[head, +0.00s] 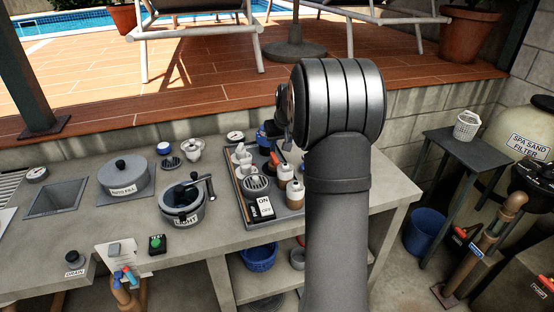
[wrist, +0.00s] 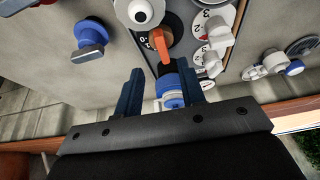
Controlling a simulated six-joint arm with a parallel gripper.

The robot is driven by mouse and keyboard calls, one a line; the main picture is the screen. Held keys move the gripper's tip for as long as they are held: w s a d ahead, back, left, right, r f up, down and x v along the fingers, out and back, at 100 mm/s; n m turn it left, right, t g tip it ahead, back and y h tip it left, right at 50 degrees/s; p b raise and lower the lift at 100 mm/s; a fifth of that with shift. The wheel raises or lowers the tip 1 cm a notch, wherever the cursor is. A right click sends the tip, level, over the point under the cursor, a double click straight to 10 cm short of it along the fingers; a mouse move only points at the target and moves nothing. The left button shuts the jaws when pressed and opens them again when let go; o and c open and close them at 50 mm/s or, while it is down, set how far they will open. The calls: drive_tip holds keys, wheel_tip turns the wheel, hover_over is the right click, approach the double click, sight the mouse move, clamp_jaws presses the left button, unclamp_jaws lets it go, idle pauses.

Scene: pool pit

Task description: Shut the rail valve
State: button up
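No label in view reads "rail". In the wrist view, a blue fitting (wrist: 171,90) with an orange lever (wrist: 160,46) lies at the edge of a grey tray. My gripper (wrist: 162,82) is open, its two dark blue fingers apart on either side of the fitting. A gap shows on the left; I cannot tell whether the right finger touches. In the head view an orange-red lever (head: 275,159) and a blue part (head: 264,138) show at the tray's back, partly behind my arm. My fingers are hidden there.
The grey tray (head: 246,205) holds bottles, discs and an ON switch plate (head: 264,207). A pot marked LIGHT (head: 181,213) and a lidded pot (head: 125,175) stand left. A blue-capped fitting (wrist: 90,36) is beside the tray.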

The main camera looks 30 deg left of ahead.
sight(276, 160)
drive_tip(key=x, duration=0.9)
drive_tip(key=shift+a+f, duration=0.1)
clamp_jaws()
